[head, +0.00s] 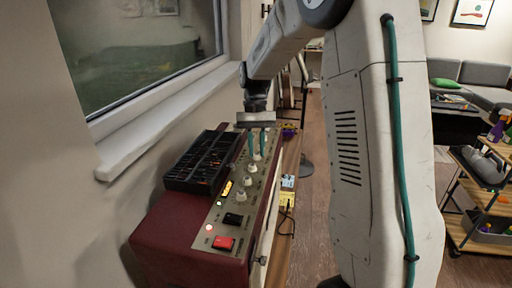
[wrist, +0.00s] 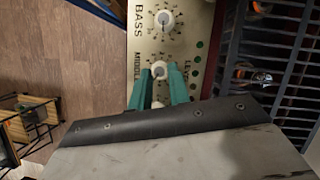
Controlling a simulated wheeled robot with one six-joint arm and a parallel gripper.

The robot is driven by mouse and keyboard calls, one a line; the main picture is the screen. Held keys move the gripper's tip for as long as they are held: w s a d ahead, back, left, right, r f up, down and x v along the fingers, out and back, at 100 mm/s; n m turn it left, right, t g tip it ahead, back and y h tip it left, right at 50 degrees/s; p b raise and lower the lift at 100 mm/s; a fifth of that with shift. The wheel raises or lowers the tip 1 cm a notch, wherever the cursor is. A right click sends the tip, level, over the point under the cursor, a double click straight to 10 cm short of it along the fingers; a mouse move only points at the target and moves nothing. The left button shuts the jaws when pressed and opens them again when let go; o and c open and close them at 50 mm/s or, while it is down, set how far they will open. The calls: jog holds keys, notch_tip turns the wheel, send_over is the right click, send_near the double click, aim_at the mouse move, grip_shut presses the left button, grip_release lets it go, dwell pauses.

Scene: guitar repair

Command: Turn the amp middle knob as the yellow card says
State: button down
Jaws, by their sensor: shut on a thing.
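The amp (head: 165,225) is a dark red box with a metal control panel and a row of pale knobs, below the window. The middle knob (wrist: 159,69) is white, beside the printed word MIDDLE, in the wrist view. My gripper (wrist: 159,72) has its two teal fingers on either side of this knob, shut on it. In the head view my gripper (head: 257,155) points down at the far part of the panel. The yellow card (head: 287,200) is small, right of the amp; its writing is too small to read.
A black slotted tray (head: 190,178) lies on the amp, close left of the knobs. The bass knob (wrist: 165,19) is beyond the middle knob. A red switch (head: 223,243) and black switch (head: 233,219) are nearer. A blue card (head: 288,181) is by the yellow one.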

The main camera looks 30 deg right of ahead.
dwell(0.3)
jog(key=c, duration=1.3)
grip_release()
jog(key=shift+a, duration=0.1)
jog(key=v, duration=0.7)
jog(key=shift+w+r, duration=0.1)
jog(key=shift+r, duration=0.25)
